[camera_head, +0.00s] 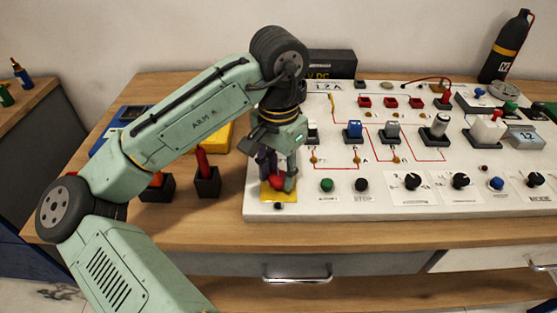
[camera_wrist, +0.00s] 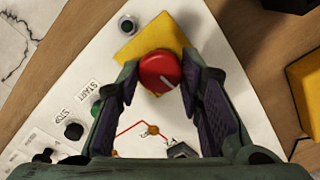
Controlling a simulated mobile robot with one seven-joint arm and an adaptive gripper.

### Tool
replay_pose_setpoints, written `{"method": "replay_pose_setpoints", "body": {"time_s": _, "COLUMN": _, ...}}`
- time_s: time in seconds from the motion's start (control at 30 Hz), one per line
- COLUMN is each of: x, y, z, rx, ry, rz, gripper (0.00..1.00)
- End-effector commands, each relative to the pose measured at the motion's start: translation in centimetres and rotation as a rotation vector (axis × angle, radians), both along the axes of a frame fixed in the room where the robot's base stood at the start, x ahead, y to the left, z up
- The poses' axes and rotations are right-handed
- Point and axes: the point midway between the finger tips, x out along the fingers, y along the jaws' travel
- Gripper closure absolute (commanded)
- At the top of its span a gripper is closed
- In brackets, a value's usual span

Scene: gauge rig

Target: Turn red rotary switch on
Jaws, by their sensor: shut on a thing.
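The red rotary switch (camera_head: 277,182) sits on a yellow plate (camera_head: 279,196) at the front left corner of the white panel. In the wrist view the round red knob (camera_wrist: 160,72) shows a white pointer line toward its lower right, and the yellow plate (camera_wrist: 131,50) lies under it. My gripper (camera_head: 277,178) reaches down over the switch from above. In the wrist view its two dark-padded fingers (camera_wrist: 163,82) stand on either side of the knob and are shut on it. The finger contact is partly hidden in the head view.
The white panel (camera_head: 300,207) carries a green button (camera_head: 326,185), a black button (camera_head: 362,184), several black knobs and wired switches. Left of it stand a black box with a red lever (camera_head: 207,182) and a yellow case (camera_head: 218,139). The wooden table's front strip is clear.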

Motion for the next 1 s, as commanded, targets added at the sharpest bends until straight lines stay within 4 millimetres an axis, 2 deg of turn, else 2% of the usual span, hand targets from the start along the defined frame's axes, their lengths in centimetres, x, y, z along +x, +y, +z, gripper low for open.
{"method": "replay_pose_setpoints", "body": {"time_s": 0.6, "x": 0.05, "y": 0.01, "z": 0.05, "rx": 0.0, "ry": -0.003, "rz": -0.572, "gripper": 0.94}}
{"method": "replay_pose_setpoints", "body": {"time_s": 1.0, "x": 0.07, "y": 0.01, "z": 0.05, "rx": -0.001, "ry": -0.003, "rz": -0.816, "gripper": 0.94}}
